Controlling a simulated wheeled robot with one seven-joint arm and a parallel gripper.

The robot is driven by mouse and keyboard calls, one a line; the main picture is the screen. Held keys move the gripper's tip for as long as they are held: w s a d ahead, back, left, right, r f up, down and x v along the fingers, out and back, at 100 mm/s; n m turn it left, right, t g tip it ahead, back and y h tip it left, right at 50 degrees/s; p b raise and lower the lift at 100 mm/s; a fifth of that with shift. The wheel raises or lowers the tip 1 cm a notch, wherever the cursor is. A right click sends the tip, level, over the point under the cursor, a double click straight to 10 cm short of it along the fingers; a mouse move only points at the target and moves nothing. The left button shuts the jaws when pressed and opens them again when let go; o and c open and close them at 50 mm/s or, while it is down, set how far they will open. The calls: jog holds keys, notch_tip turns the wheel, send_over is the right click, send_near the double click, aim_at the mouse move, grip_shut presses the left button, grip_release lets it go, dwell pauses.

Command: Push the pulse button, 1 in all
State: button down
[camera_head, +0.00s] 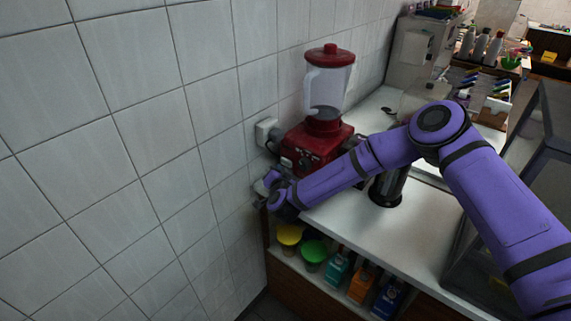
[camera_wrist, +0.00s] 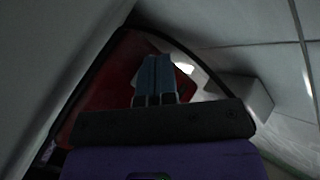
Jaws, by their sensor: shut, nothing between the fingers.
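A red blender (camera_head: 318,142) with a clear jug and red lid stands on the white counter against the tiled wall. Its base has a row of small controls on the front; which one is the pulse button is too small to tell. My gripper (camera_head: 268,184) is low at the left front of the blender base, close to the wall, partly hidden by my purple wrist. In the wrist view my gripper (camera_wrist: 155,88) has its fingers together and empty, with the dark red blender base (camera_wrist: 105,85) behind them. I cannot tell whether the fingertips touch it.
A wall socket (camera_head: 266,131) with a plug is left of the blender. A black cylinder (camera_head: 388,187) stands on the counter under my arm. Yellow and green cups (camera_head: 314,251) and several bottles (camera_head: 361,283) fill the shelf below. The counter front (camera_head: 375,229) is clear.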

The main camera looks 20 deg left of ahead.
jog(key=shift+w, duration=0.1)
dwell(0.3)
jog(key=shift+w+d, duration=0.15)
jog(key=shift+w, duration=0.15)
jog(key=shift+w+d, duration=0.2)
jog(key=shift+w, duration=0.2)
dwell(1.1)
jog(key=shift+s, duration=0.1)
jog(key=shift+s+a, duration=0.35)
jog(key=shift+s, duration=0.35)
jog(key=shift+s+a, duration=0.3)
jog(key=shift+s, duration=0.45)
jog(key=shift+s+a, duration=0.35)
jog(key=shift+s, duration=0.45)
jog(key=shift+s+a, duration=0.3)
jog(key=shift+s, duration=0.45)
jog(key=shift+s, duration=0.1)
